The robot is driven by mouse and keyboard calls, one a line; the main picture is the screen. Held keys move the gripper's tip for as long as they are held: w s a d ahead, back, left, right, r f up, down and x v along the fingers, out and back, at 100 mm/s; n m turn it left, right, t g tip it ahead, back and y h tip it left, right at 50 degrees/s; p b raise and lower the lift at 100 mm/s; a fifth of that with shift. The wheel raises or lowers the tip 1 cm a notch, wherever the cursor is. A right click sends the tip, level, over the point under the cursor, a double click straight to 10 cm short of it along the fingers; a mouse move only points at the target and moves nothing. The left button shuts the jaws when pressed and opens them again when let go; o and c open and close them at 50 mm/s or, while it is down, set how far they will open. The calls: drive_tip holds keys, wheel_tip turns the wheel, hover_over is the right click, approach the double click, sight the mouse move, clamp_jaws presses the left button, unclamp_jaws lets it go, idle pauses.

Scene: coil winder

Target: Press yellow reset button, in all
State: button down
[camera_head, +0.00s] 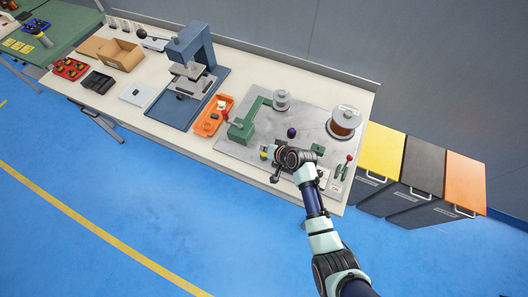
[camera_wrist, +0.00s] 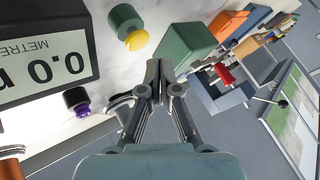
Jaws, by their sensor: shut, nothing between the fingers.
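The yellow reset button (camera_wrist: 137,40) sits on a round green base (camera_wrist: 122,18) at the upper middle of the wrist view. In the head view the yellow button (camera_head: 263,155) shows as a small spot just left of my gripper. My gripper (camera_wrist: 158,70) is shut, with its fingertips together and nothing between them. In the wrist view the fingertips show below and slightly right of the button, with a visible gap in the picture. I cannot tell the exact distance to the button. In the head view my gripper (camera_head: 276,153) is over the front part of the grey winder plate.
A counter display (camera_wrist: 45,60) reading 0.0 METRES and a purple knob (camera_wrist: 82,111) are left of my fingers in the wrist view. A green block (camera_wrist: 187,44) is to the right. A copper spool (camera_head: 343,122) and an orange tray (camera_head: 214,115) stand on the bench.

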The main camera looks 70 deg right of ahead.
wheel_tip(320, 180, up, 4)
drive_tip(key=p, duration=0.3)
drive_tip(key=shift+r, duration=0.15)
idle(0.7)
drive_tip(key=w+a+r+n+t+y, duration=0.1)
drive_tip(key=w+a+r+n, duration=0.4)
drive_tip(key=w+a+r, duration=0.6)
drive_tip(key=w+a+r+n+t+y, duration=0.1)
drive_tip(key=a+r+n, duration=0.3)
drive_tip(key=a, duration=0.5)
drive_tip(key=w+a+r+n+t+y, duration=0.1)
drive_tip(key=a+r+n, duration=0.1)
drive_tip(key=a+r, duration=0.6)
drive_tip(key=s+a+r+n+t+y, duration=0.1)
drive_tip(key=s+a+r+n, duration=0.1)
drive_tip(key=a+r, duration=0.3)
drive_tip(key=s+a+r+n, duration=0.1)
drive_tip(key=s+a+r, duration=0.1)
drive_tip(key=a, duration=0.6)
wheel_tip(320, 180, up, 16)
drive_tip(key=s+p, duration=0.1)
drive_tip(key=p, duration=1.4)
drive_tip(key=shift+a+r+t, duration=0.15)
drive_tip(key=shift+a+t, duration=0.05)
drive_tip(key=shift+t, duration=0.1)
